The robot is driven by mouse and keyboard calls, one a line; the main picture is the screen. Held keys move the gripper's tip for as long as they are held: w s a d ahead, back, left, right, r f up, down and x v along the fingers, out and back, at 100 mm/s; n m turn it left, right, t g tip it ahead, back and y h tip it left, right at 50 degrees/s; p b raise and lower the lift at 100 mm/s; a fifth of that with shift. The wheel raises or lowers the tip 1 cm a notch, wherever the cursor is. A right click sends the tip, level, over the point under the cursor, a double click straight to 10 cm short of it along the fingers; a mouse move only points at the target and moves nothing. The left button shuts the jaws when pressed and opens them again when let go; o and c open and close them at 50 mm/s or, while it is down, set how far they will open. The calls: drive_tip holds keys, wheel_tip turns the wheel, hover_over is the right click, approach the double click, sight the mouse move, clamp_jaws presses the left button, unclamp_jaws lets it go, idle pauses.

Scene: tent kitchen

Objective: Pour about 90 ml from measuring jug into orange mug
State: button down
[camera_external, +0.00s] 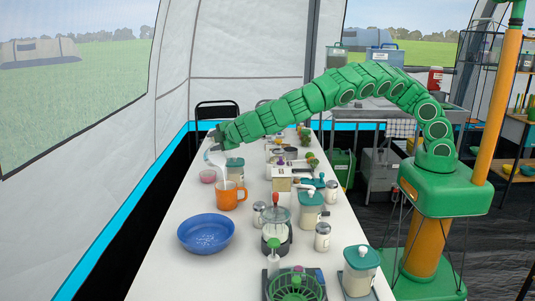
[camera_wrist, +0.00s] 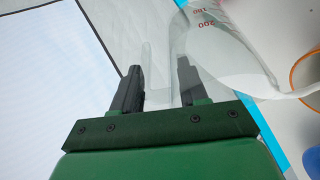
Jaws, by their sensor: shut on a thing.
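The clear measuring jug (camera_wrist: 226,48) with red scale marks, 180 and 200 among them, is tilted in the wrist view, its lip toward the right. My gripper (camera_wrist: 160,88) is shut on the jug's handle. In the external view the jug (camera_external: 217,159) is small and pale below my gripper (camera_external: 213,140), above and slightly left of the orange mug. The orange mug (camera_external: 228,196) stands upright on the table, its handle to the right. Part of its rim (camera_wrist: 300,72) shows at the right edge of the wrist view. I cannot make out the liquid level or a stream.
A blue bowl (camera_external: 206,233) sits in front of the mug and a small pink bowl (camera_external: 208,176) stands behind and left of it. A teal-lidded canister (camera_external: 235,169), a glass press (camera_external: 276,222) and several shakers and jars crowd the white table (camera_external: 165,262). Its front left is clear.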

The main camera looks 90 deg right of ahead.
drive_tip(key=shift+s+a+f+t+h+b, duration=0.2)
drive_tip(key=shift+a+t+h+b, duration=0.1)
drive_tip(key=shift+a+h+b, duration=0.4)
idle(0.9)
drive_tip(key=shift+w+d+r+y, duration=0.15)
drive_tip(key=shift+d+r+y, duration=0.2)
drive_tip(key=shift+d+y, duration=0.2)
drive_tip(key=shift+w+d+g+y, duration=0.25)
drive_tip(key=shift+d+g+y, duration=0.35)
drive_tip(key=shift+g+y, duration=0.2)
drive_tip(key=shift+m, duration=0.3)
drive_tip(key=shift+w+d+g+y, duration=0.15)
drive_tip(key=shift+d+g+y, duration=0.2)
drive_tip(key=shift+y, duration=0.2)
drive_tip(key=shift+w+d+g+y, duration=0.15)
drive_tip(key=shift+d+g+y, duration=0.05)
drive_tip(key=shift+g+y, duration=0.1)
drive_tip(key=shift+w+d+r+y+p, duration=0.1)
drive_tip(key=shift+d+y+p, duration=0.1)
drive_tip(key=shift+y+p, duration=0.15)
